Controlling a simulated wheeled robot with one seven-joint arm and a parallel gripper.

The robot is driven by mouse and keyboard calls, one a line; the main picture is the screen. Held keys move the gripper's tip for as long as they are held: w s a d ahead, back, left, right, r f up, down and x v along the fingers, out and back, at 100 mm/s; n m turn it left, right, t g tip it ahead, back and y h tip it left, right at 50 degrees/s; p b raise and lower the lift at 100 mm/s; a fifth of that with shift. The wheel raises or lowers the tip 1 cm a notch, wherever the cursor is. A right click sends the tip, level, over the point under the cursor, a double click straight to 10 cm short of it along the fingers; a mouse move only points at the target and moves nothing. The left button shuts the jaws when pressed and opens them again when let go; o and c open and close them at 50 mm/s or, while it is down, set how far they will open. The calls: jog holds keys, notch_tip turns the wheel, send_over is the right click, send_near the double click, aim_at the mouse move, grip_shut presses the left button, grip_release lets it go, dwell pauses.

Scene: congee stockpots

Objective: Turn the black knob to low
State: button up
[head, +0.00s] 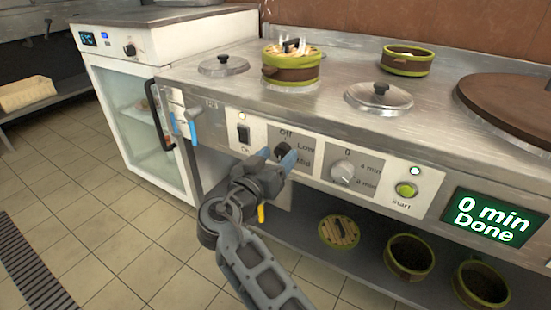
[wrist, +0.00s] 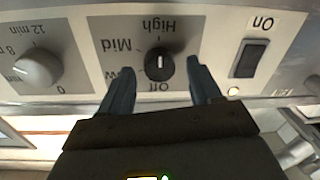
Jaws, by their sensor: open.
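The black knob (wrist: 159,64) sits on the white control panel in the wrist view, where the panel appears upside down. Off, Mid and High are printed around it, and the Low label is partly hidden by a finger. Its white mark lies along the line between Off and High. My gripper (wrist: 158,72) is open, with one finger on each side of the knob and visible gaps between them. In the head view, my gripper (head: 273,160) is in front of the panel and partly covers the black knob (head: 282,150); the Low and Mid labels show to its right.
A black rocker switch (head: 243,134) is left of the knob, and a silver timer knob (head: 342,172) is to its right. Further right are a green Start button (head: 406,189) and a display (head: 494,217) reading "0 min Done". A lower shelf (head: 370,262) holds steamer baskets.

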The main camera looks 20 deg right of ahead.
jog(key=c, duration=1)
jog(key=shift+c, duration=0.2)
jog(key=shift+n, duration=0.3)
jog(key=n+p, duration=0.4)
jog(key=n, duration=0.1)
jog(key=shift+r, duration=0.2)
jog(key=n+p, duration=0.4)
jog(key=n, duration=0.2)
jog(key=shift+w+a+g+p, duration=0.1)
jog(key=shift+a+g+p, duration=0.05)
jog(key=shift+g+p, duration=0.2)
jog(key=n+p, duration=0.4)
jog(key=n, duration=0.2)
jog(key=shift+g, duration=0.25)
jog(key=n+p, duration=0.2)
jog(key=n, duration=0.1)
jog(key=n+p, duration=0.1)
jog(key=n, duration=0.1)
jog(key=shift+f, duration=0.3)
